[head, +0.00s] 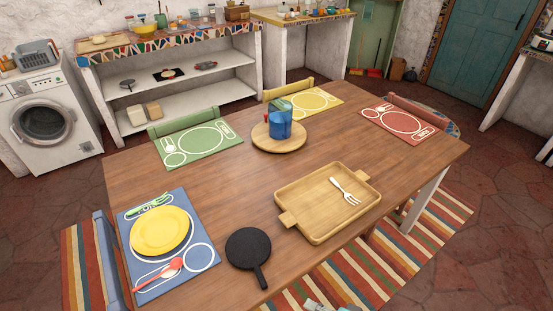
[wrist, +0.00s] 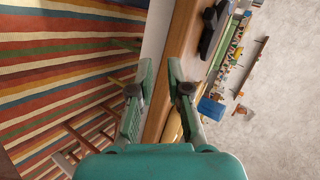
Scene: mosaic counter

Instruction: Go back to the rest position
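My gripper (wrist: 158,68) is open in the wrist view, with nothing between its two fingers. It points along the table's edge, with the striped rug to the left and the wooden table to the right in that view. In the head view only a small part of my gripper (head: 327,306) shows at the bottom edge, in front of the table and below the wooden tray. Most of the arm is out of view.
The wooden table (head: 330,133) holds a black pan (head: 248,247), a tray (head: 290,193) with a fork (head: 345,190), a yellow plate (head: 160,232), and a blue cup (head: 271,126) on a round board. Striped rug (head: 365,262) lies around the near side.

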